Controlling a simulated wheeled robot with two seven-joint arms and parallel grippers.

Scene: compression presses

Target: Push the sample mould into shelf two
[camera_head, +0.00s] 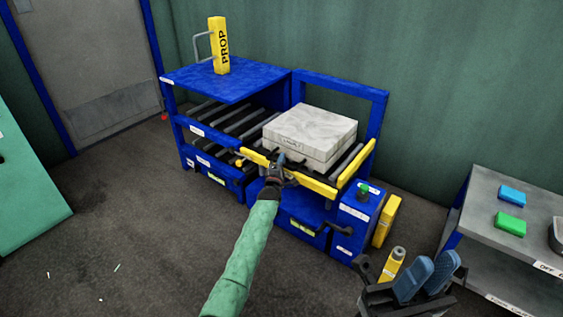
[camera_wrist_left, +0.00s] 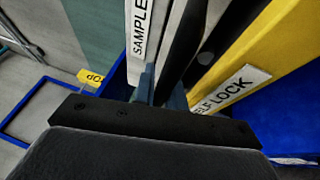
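The sample mould (camera_head: 310,135) is a pale grey stone-like block with a label on its front. It lies on the rollers of the right-hand bay of the blue press frame, behind a yellow bar. Its label also shows close up in the left wrist view (camera_wrist_left: 140,28). My left gripper (camera_head: 280,160) is at the mould's front edge, by the yellow bar; its fingertips (camera_wrist_left: 160,94) look close together. Whether it touches the mould is unclear. My right gripper (camera_head: 427,277) is at lower right, away from the press, its blue fingers apart and empty. Rollers (camera_head: 228,118) run through the left-hand bay.
A yellow self-lock bar (camera_head: 357,163) edges the right bay. A yellow prop (camera_head: 219,45) stands on the blue top. A blue control box (camera_head: 357,222) is at front right. A grey bench (camera_head: 480,222) holds blue and green blocks. The floor at left is mostly clear.

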